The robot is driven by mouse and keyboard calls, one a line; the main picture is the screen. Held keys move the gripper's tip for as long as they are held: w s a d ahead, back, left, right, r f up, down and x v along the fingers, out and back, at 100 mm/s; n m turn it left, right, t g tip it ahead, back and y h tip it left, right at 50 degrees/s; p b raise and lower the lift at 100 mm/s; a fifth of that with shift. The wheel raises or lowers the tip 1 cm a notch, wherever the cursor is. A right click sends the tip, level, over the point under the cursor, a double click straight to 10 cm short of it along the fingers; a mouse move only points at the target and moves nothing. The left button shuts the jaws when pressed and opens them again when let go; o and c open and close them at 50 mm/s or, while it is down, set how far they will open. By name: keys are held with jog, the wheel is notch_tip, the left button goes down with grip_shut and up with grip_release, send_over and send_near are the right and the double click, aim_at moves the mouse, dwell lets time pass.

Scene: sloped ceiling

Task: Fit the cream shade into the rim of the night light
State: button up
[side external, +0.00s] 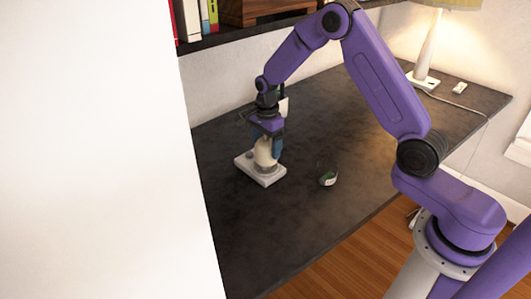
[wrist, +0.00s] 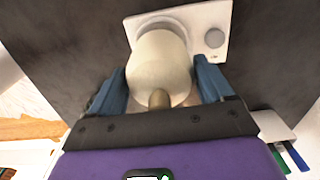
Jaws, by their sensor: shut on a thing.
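The cream shade (side external: 265,155) is a rounded, pale body between the blue fingers of my gripper (side external: 266,146). My gripper is shut on it, pointing down. The night light (side external: 266,181) is a pale, flat, rectangular base lying on the dark desk directly under the shade. In the wrist view the shade (wrist: 160,58) sits between the fingers, over the night light's base (wrist: 218,18), with a short brownish stub towards me. A round grey disc (wrist: 214,38) shows on the base beside it. The shade hides most of the rim, so I cannot tell whether it is seated.
A small dark round item with a green and white mark (side external: 328,177) is on the desk right of the night light. A lit lamp (side external: 428,55) and a small white item (side external: 459,88) are at the back right. A white panel (side external: 95,150) fills the left foreground. A bookshelf hangs above.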

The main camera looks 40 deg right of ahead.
aim_at(265, 152)
jog(key=shift+w+f, duration=0.2)
jog(key=shift+f, duration=1.55)
jog(key=shift+f, duration=0.1)
jog(key=o, duration=0.9)
jog(key=shift+o, duration=0.2)
